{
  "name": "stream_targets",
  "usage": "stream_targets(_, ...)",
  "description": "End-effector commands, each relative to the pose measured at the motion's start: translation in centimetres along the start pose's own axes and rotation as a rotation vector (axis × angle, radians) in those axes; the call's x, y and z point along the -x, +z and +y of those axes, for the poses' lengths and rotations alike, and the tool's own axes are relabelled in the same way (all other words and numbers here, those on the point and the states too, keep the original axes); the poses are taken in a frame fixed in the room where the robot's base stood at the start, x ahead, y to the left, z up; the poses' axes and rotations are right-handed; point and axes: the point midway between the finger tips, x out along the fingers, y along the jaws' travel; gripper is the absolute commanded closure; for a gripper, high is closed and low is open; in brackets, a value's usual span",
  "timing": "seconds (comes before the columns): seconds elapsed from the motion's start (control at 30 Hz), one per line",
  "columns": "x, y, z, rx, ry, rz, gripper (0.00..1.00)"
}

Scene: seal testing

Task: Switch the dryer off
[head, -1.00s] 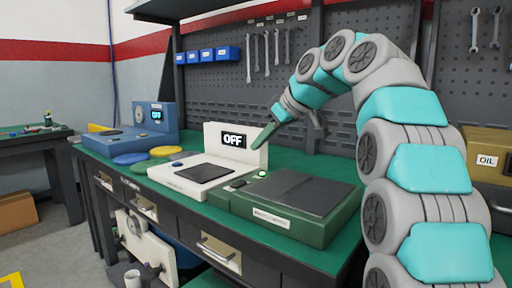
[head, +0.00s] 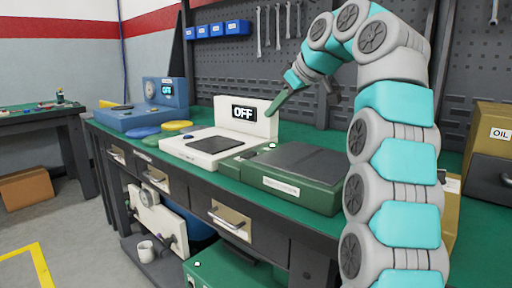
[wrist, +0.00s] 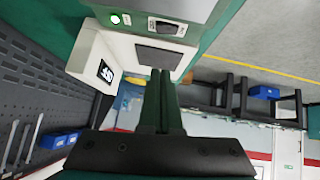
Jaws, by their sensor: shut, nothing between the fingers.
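Which device is the dryer I cannot tell; the labels are too small to read. The green device (head: 308,160) with a dark top plate sits on the bench at the right. In the wrist view it shows a lit round button (wrist: 115,19) and a dark rocker switch (wrist: 166,28). The white device (head: 205,145) left of it has a display (head: 243,113) reading OFF. The blue device (head: 140,118) farther left also reads OFF. My gripper (head: 270,110) is shut and empty, above the bench near the display's right edge. Its fingers (wrist: 158,100) fill the wrist view's middle.
Yellow (head: 176,126) and blue (head: 145,132) discs lie in front of the blue device. A pegboard with wrenches (head: 278,27) and blue bins (head: 210,31) stands behind the bench. An oil box (head: 490,130) is at the right.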

Motion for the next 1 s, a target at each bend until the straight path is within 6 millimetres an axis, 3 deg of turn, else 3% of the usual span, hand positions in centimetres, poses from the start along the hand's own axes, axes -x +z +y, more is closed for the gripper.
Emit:
stream_targets(0.53,-0.9,0.1,0.1,0.000,0.003,-0.001,1.00)
stream_targets(1.0,-9.6,0.3,0.1,0.000,0.000,-0.004,1.00)
